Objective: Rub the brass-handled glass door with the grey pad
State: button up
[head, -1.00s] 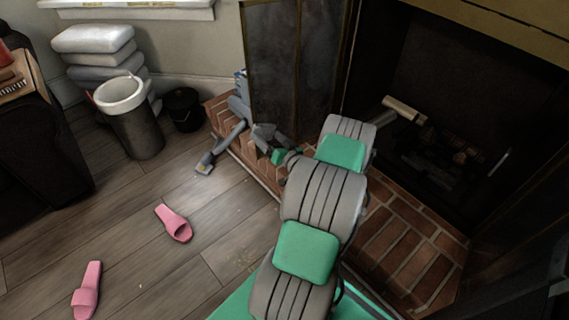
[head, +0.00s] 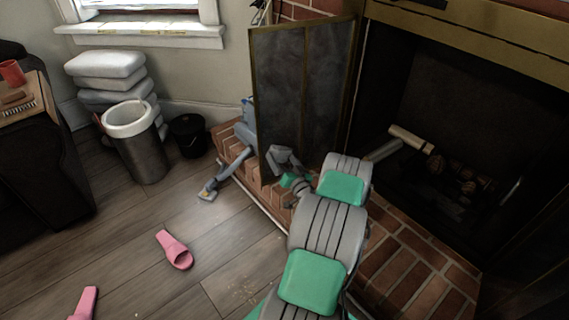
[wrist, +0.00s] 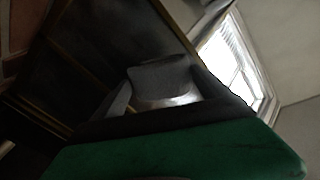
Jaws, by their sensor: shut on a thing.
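The glass door (head: 305,85) stands open at the left of the fireplace, a dark folding panel in a brass-coloured frame. I cannot make out its handle. My arm reaches over the hearth, and my gripper (head: 283,158) is in front of the door's lower part. In the wrist view my gripper (wrist: 160,104) is shut on the grey pad (wrist: 163,78), with the dark door (wrist: 95,45) behind and to the left. I cannot tell whether the pad touches the glass.
A blue-grey vacuum-like tool (head: 225,175) lies across the brick hearth (head: 385,270) edge at left. A bin (head: 140,145), a black bucket (head: 188,135) and stacked cushions (head: 105,65) stand by the wall. A pink slipper (head: 175,250) lies on open floor. Logs (head: 435,165) are inside the firebox.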

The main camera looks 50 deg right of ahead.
aim_at(292, 156)
jog(key=shift+b+x, duration=0.4)
jog(key=shift+x, duration=0.5)
dwell(0.4)
jog(key=d+b, duration=0.1)
jog(key=s+d+b, duration=0.1)
jog(key=shift+d+f, duration=0.15)
jog(key=shift+d, duration=0.15)
jog(key=shift+s+d, duration=0.3)
jog(key=shift+d, duration=0.25)
jog(key=shift+w+b, duration=0.15)
jog(key=shift+b, duration=0.4)
jog(key=shift+w+a+r, duration=0.15)
jog(key=shift+w+a, duration=0.25)
jog(key=shift+a, duration=0.4)
jog(key=shift+w+a+r, duration=0.1)
jog(key=shift+w+a, duration=0.3)
jog(key=shift+a, duration=0.4)
jog(key=shift+w+a, duration=0.15)
jog(key=shift+a, duration=0.1)
jog(key=shift+c, duration=0.5)
jog(key=shift+v, duration=3.05)
